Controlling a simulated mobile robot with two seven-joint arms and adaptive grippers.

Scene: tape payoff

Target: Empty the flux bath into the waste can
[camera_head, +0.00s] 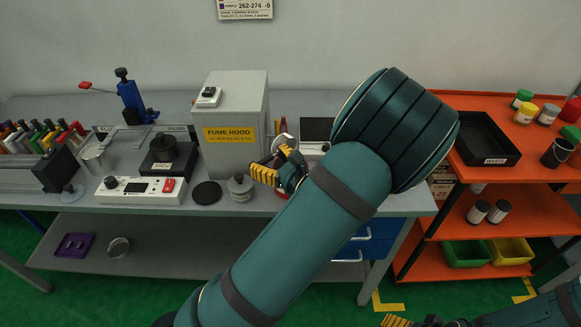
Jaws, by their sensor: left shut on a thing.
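My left gripper (264,173), with yellow fingers, is over the bench just right of the fume hood's front. It is shut on a small silvery round vessel (284,141), probably the flux bath, which shows just behind the fingers and looks tilted. The gripper and arm hide most of it, and its contents cannot be seen. A red can-like thing (282,194), perhaps the waste can, shows in part below the gripper. My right gripper (396,321) is only partly in view at the bottom edge; its jaw state is unclear.
The grey fume hood (236,152) stands close left of the gripper. An orange rack (490,195) stands right.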

